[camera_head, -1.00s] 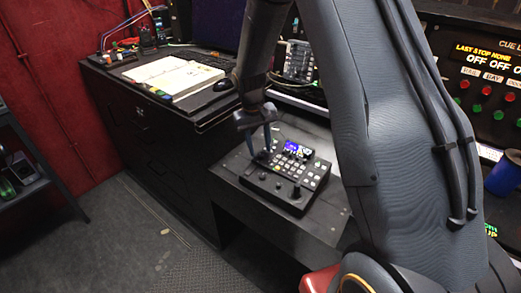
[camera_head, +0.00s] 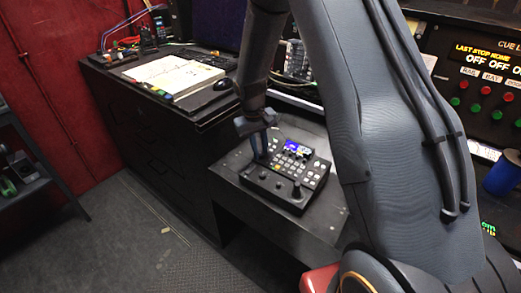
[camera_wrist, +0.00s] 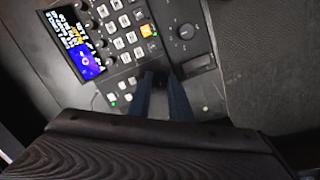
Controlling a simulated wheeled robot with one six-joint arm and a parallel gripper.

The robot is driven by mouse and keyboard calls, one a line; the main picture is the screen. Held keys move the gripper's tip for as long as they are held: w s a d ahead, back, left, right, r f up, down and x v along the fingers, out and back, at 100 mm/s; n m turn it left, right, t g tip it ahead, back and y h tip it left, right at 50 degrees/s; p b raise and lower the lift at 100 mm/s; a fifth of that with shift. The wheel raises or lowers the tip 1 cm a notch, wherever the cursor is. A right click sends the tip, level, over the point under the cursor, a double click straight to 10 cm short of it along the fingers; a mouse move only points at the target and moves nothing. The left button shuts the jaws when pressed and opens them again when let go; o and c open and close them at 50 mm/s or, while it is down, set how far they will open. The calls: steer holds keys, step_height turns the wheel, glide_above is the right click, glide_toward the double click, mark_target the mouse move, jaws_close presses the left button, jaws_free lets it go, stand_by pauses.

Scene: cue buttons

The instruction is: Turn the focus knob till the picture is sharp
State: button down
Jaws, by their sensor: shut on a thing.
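A black control console (camera_head: 262,186) with a small lit display (camera_head: 297,148), rows of light keys and several knobs sits on a low dark ledge. My gripper (camera_head: 259,158) points down at the console's left part. In the wrist view its two blue-grey fingers (camera_wrist: 162,82) are shut on a small dark knob, mostly hidden between the tips. I cannot read a label on this knob. The display (camera_wrist: 77,42) shows white text and a blue area with a small round mark; I cannot tell how sharp the picture is. Another dark knob (camera_wrist: 186,32) is beside the keys.
A dark desk on the left holds an open book (camera_head: 170,75), a mouse (camera_head: 223,84) and a keyboard. A cue panel (camera_head: 485,90) with red and green buttons stands at the right, with a blue cylinder (camera_head: 503,175) below it.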

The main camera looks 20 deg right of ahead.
steer(key=shift+n, duration=1)
steer(key=c, duration=1.6)
jaws_free()
steer(key=shift+a+r+b, duration=0.2)
steer(key=shift+r, duration=1.1)
steer(key=shift+a+r+b, duration=0.15)
steer(key=shift+r+b, duration=0.05)
steer(key=shift+r, duration=1.1)
steer(key=shift+a+r+b, duration=0.2)
steer(key=shift+r, duration=1.1)
steer(key=s+r+m, duration=0.1)
steer(key=s, duration=0.7)
steer(key=s+r+m+y, duration=0.1)
steer(key=s, duration=0.8)
steer(key=s+r+m, duration=0.1)
steer(key=s+r, duration=0.1)
steer(key=s, duration=0.6)
steer(key=shift+s+d+t, duration=0.25)
steer(key=shift+d+t, duration=0.05)
steer(key=shift+d, duration=0.05)
